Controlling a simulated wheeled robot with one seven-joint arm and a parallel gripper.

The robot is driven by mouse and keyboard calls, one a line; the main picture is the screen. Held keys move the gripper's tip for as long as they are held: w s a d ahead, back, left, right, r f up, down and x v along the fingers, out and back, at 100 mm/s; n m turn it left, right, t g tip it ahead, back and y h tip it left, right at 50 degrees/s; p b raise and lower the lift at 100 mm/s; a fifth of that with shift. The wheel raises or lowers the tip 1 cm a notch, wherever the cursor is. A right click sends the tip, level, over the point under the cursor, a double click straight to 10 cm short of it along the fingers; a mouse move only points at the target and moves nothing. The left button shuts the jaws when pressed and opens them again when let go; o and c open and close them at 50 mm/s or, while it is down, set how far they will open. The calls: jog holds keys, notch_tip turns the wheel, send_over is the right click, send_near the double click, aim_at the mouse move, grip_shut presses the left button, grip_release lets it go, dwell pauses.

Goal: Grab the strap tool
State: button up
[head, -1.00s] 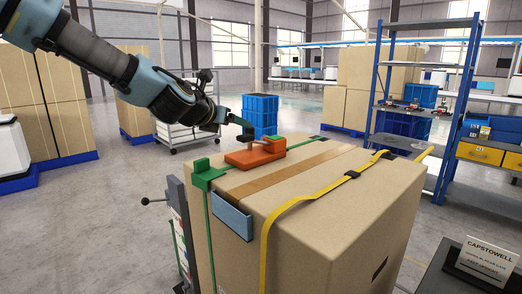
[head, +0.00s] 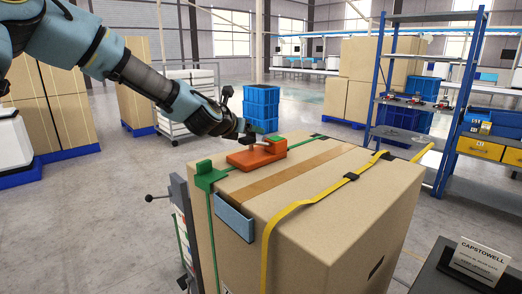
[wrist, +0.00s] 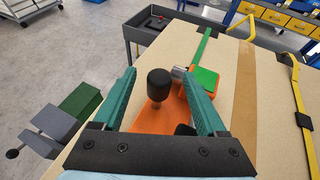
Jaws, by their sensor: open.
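The strap tool (head: 256,155) is an orange tool with a dark knob, lying on top of a large cardboard box at the end of a green strap. In the wrist view, its orange body (wrist: 158,115) and upright black knob (wrist: 160,82) show between the two teal fingers. My gripper (wrist: 159,76) is open, with one finger on each side of the knob and a visible gap to it. In the head view, my gripper (head: 244,134) is just above the tool's left part. Part of the orange body is hidden behind the fingers and palm.
The cardboard box (head: 330,205) also carries a yellow strap (head: 311,201) and a green corner piece (head: 207,176). A blue shelf rack (head: 455,100) stands at the right, and blue crates (head: 261,105) stand behind. A sign (head: 480,260) sits at front right.

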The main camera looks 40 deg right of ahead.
jog(key=shift+c, duration=0.3)
grip_shut()
jog(key=shift+r, duration=0.1)
dwell(1.0)
